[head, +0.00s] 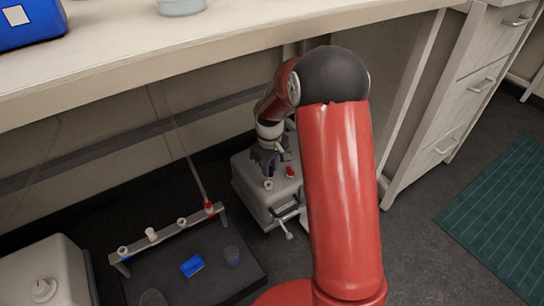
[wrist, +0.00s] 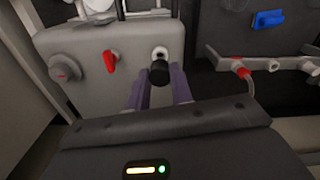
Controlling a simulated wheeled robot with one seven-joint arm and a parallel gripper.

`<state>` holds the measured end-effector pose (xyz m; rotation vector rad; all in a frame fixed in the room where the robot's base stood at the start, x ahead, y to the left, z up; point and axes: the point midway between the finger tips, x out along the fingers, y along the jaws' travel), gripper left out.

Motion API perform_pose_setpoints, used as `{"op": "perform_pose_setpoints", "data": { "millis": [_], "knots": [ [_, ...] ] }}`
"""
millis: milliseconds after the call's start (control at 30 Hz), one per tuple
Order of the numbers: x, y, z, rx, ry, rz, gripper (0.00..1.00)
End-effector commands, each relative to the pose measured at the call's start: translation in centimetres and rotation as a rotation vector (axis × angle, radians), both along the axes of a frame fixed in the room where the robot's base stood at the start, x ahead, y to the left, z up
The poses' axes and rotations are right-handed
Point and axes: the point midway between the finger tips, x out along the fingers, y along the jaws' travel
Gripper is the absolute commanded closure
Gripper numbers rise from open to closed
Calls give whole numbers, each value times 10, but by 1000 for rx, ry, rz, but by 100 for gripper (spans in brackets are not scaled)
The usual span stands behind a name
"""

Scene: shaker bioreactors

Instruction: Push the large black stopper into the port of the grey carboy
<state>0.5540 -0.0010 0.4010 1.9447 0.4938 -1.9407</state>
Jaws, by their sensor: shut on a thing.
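The grey carboy (head: 250,200) stands on the floor under the bench, and its grey top fills the upper left of the wrist view (wrist: 85,95). Its port is a pale ring (wrist: 160,52) with a dark opening; the ring also shows in the head view (head: 268,184). My gripper (wrist: 160,74) is shut on the black stopper (wrist: 159,73), which sits between the two fingertips. In the wrist view the stopper lies just below the ring and overlaps its lower edge; I cannot tell whether they touch. In the head view my gripper (head: 267,163) is above the carboy and hides the stopper.
A red tap (wrist: 111,61) and a grey cap (wrist: 65,68) stand on the carboy top near the port. A black platform with a rail (head: 168,238) and a blue block (head: 192,266) lies to the left. The bench top (head: 200,42) overhangs behind.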

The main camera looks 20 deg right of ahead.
Motion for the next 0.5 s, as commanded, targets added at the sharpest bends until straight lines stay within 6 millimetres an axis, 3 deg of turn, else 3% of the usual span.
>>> {"op": "perform_pose_setpoints", "data": {
  "millis": [167, 500],
  "knots": [
    [10, 1, 6, 1, 0, 71, 100],
    [11, 1, -9, 0, 2, 79, 100]
  ]
}}
